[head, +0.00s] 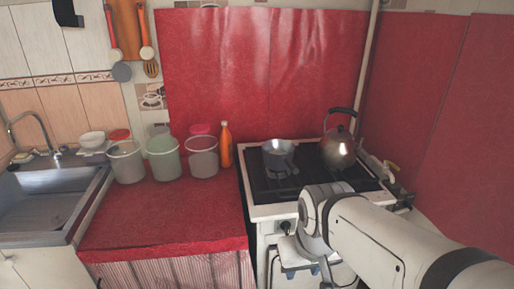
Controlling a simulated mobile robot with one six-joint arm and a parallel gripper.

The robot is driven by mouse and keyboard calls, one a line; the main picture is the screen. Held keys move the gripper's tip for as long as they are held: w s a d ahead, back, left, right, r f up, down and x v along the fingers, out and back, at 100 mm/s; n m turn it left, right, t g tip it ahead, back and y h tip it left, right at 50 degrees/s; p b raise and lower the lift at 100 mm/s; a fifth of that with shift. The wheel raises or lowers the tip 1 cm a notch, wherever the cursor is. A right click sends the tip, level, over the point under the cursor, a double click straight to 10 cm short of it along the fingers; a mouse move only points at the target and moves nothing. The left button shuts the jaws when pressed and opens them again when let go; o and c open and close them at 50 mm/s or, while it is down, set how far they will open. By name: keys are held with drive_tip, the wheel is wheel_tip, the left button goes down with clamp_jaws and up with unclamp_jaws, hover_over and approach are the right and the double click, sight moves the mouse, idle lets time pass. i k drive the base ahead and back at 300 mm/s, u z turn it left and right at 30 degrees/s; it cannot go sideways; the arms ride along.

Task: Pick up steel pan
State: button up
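The steel pan (278,155) is a small, grey, shiny pot that stands on the left side of the stove's black hob. It looks upright, and no handle can be clearly made out. My arm comes in from the lower right, and its end bends down in front of the stove, nearer to me than the pan and apart from it. My gripper (303,269) seems to be low in front of the stove, partly hidden by my own arm. Its fingers are too small and unclear to show whether they are open. Nothing is seen held.
A steel kettle (339,150) with a black handle stands right of the pan. Left of the stove (262,211), the red counter (160,215) holds an orange bottle (225,146) and several jars at its back. Its front is clear. A sink (45,205) is at far left.

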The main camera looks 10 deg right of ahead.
sight(278, 153)
drive_tip(key=u, duration=2.45)
drive_tip(key=k, duration=0.9)
drive_tip(key=z, duration=1.3)
drive_tip(key=i, duration=1)
drive_tip(key=z, duration=0.1)
